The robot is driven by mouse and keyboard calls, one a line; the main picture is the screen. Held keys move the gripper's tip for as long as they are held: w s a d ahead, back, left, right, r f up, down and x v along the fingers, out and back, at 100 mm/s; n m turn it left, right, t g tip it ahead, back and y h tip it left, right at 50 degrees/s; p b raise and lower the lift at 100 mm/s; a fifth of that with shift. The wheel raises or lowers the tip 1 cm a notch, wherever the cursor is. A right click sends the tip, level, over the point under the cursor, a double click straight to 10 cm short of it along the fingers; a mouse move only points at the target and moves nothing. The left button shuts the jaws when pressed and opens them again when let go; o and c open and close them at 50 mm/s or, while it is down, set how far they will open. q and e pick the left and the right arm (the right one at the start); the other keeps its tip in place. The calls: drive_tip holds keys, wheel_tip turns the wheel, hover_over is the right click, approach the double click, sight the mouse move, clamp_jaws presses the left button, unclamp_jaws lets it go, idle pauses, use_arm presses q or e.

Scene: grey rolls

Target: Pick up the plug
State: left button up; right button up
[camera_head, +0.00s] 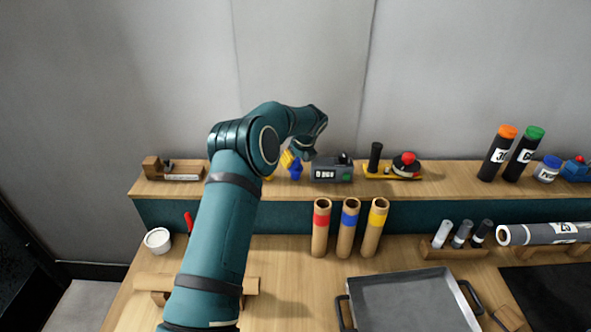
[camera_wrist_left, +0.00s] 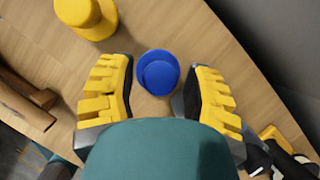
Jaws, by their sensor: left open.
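A blue round plug (camera_wrist_left: 158,73) stands on the wooden shelf, seen from above in the left wrist view. A yellow plug (camera_wrist_left: 88,14) stands near it at the upper left of that view. My left gripper (camera_wrist_left: 163,82) is open, with its yellow ridged fingers on either side of the blue plug; I cannot tell whether they touch it. In the head view the left gripper (camera_head: 289,160) is mostly hidden behind my arm, with the blue plug (camera_head: 296,171) just below it. The yellow plug (camera_head: 269,177) is almost hidden there. My right gripper is not in view.
A grey box with a display (camera_head: 332,170) stands close right of the blue plug on the shelf. A wooden holder (camera_head: 152,167) is to the left. Below are several cardboard tubes (camera_head: 347,235) and a metal tray (camera_head: 412,303). The wall rises behind the shelf.

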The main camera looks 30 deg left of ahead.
use_arm(q)
drive_tip(key=shift+w+a+f, duration=0.1)
drive_tip(key=shift+a+f, duration=0.05)
drive_tip(key=shift+f, duration=0.1)
clamp_jaws()
